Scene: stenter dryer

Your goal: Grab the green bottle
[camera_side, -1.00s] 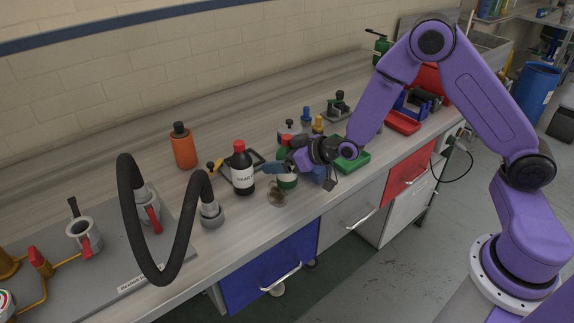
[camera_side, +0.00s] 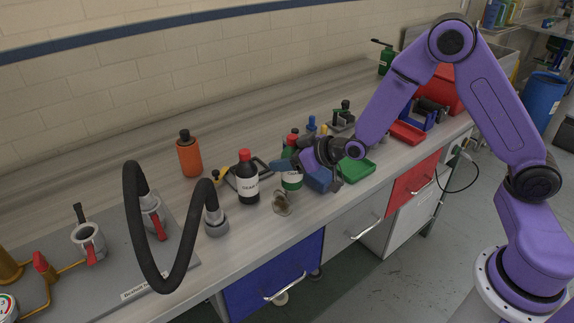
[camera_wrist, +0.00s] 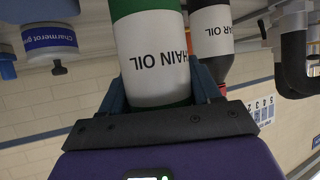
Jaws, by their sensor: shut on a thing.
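The green bottle (camera_side: 291,182) has a red cap and a white label reading "CHAIN OIL". In the side view it is upright at my gripper, in the middle of the bench and partly hidden by the gripper. My gripper (camera_side: 300,170) is shut on it from the right side. In the wrist view the green bottle (camera_wrist: 155,55) fills the space between the two blue fingers of my gripper (camera_wrist: 160,88). I cannot tell for sure whether its base touches the bench.
A dark bottle (camera_side: 247,180) with a red cap stands just left. A small round metallic or glass item (camera_side: 282,203) is in front. A blue block (camera_side: 319,180) and green tray (camera_side: 355,171) are right. An orange bottle (camera_side: 189,156) and black hose (camera_side: 140,235) are further left.

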